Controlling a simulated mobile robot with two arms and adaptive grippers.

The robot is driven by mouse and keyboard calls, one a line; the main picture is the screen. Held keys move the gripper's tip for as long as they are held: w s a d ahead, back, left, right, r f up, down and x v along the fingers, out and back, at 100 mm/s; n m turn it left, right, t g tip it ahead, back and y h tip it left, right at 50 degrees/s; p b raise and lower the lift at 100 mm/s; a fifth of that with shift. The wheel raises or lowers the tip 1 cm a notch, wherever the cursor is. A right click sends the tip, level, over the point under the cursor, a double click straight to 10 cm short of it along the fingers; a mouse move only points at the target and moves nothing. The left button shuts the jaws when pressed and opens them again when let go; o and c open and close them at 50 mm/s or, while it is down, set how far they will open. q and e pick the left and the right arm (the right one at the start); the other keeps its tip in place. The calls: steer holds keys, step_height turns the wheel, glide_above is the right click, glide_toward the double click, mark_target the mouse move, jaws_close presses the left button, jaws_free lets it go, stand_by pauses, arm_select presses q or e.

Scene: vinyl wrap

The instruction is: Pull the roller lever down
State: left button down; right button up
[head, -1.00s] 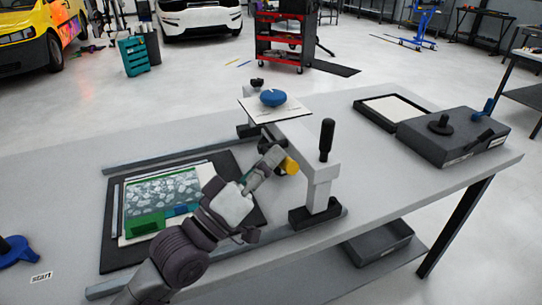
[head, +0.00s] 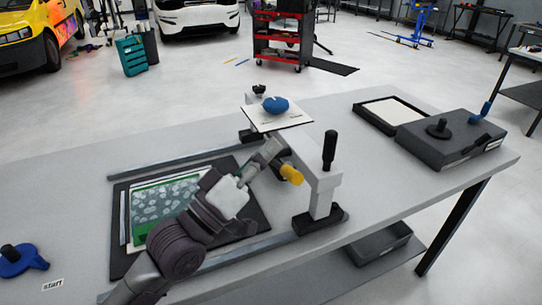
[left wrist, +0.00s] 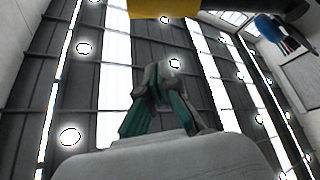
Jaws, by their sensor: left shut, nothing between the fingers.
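The roller gantry (head: 322,190) stands over the bench rails, with a black upright lever handle (head: 329,150) at its near end. A yellow cylindrical end piece (head: 291,174) shows beneath the beam; a yellow surface also fills the top of the left wrist view (left wrist: 165,8). My left gripper (head: 270,150) is shut and empty, raised beside the beam, left of the lever and just above-left of the yellow piece in the picture. In the left wrist view its fingertips (left wrist: 158,80) meet. Contact with the beam cannot be told. My right gripper is not in view.
A white plate (head: 298,118) with a blue tool (head: 276,105) sits on the gantry. A print on a dark mat (head: 255,212) lies under my left arm. A black tray (head: 365,112) and a dark box (head: 452,145) stand at right. The front right bench top is clear.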

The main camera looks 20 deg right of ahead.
arm_select(q)
steer(key=w+f+b+v, duration=0.1)
steer(key=b+v, duration=0.1)
steer(key=v, duration=0.7)
steer(key=shift+a, duration=0.35)
steer(key=shift+f, duration=0.15)
